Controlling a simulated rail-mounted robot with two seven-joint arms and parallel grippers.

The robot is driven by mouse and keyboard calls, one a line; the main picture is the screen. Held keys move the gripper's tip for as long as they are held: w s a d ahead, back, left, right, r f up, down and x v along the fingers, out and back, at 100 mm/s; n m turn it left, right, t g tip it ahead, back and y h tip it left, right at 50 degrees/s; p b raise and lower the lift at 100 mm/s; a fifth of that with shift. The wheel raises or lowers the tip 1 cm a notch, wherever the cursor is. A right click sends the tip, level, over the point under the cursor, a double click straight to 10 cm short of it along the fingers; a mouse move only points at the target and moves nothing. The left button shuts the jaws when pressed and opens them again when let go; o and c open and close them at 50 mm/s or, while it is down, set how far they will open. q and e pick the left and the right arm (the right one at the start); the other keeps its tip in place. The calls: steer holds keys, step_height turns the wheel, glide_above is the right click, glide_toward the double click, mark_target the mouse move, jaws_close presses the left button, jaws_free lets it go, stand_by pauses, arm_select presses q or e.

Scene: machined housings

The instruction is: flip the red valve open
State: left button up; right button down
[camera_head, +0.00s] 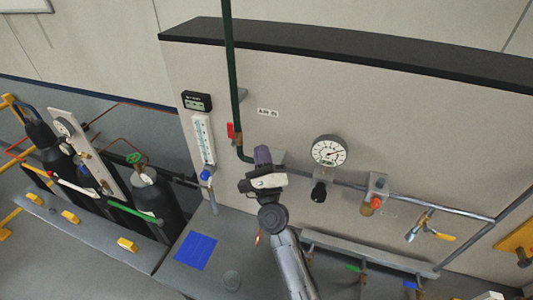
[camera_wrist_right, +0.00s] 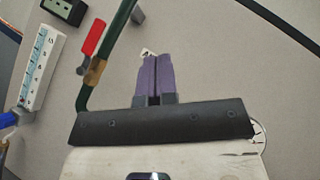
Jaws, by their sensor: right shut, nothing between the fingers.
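The red valve handle (camera_head: 230,131) shows on the dark green vertical pipe (camera_head: 235,90) in front of the pale panel. In the right wrist view the red handle (camera_wrist_right: 92,37) lies alongside the pipe, above a brass valve body (camera_wrist_right: 95,71). My right gripper (camera_head: 263,153) has its purple fingers together and empty. In the head view it is right of and slightly below the handle. In the wrist view the fingertips (camera_wrist_right: 154,58) are right of the handle, with a clear gap in the picture. My left gripper is not in view.
A round gauge (camera_head: 329,151) and a regulator with an orange knob (camera_head: 376,203) are on the panel to the right. A flow tube (camera_head: 203,138) is left of the pipe. Gas cylinders (camera_head: 155,198) stand at the left. A blue square (camera_head: 195,250) lies on the grey bench.

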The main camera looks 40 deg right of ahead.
steer(key=shift+s+a, duration=0.15)
steer(key=shift+s, duration=0.45)
steer(key=shift+s+a, duration=0.15)
steer(key=shift+s, duration=0.4)
steer(key=a+f+n+g+y, duration=0.25)
steer(key=a+n+y, duration=0.2)
steer(key=n, duration=0.45)
steer(key=s+a+f+n+g+y, duration=0.1)
steer(key=a+f+n+g+y, duration=0.15)
steer(key=n+y, duration=0.55)
steer(key=a+f+n+g+y, duration=0.1)
steer(key=a+n+g+y, duration=0.3)
steer(key=n, duration=0.7)
steer(key=s+f+n+g+h, duration=0.1)
steer(key=s+f+g+h, duration=0.1)
steer(key=s+f, duration=0.5)
steer(key=s+d+f+n+g+h, duration=0.1)
steer(key=s+f+g, duration=0.3)
steer(key=s, duration=1.1)
steer(key=s+d+f+n+g+h+p, duration=0.1)
steer(key=s+f+n+g+h, duration=0.2)
steer(key=s+f, duration=0.7)
steer(key=shift+s+d+f+g, duration=0.15)
steer(key=shift+s+d+g, duration=0.05)
steer(key=shift+s+g, duration=0.35)
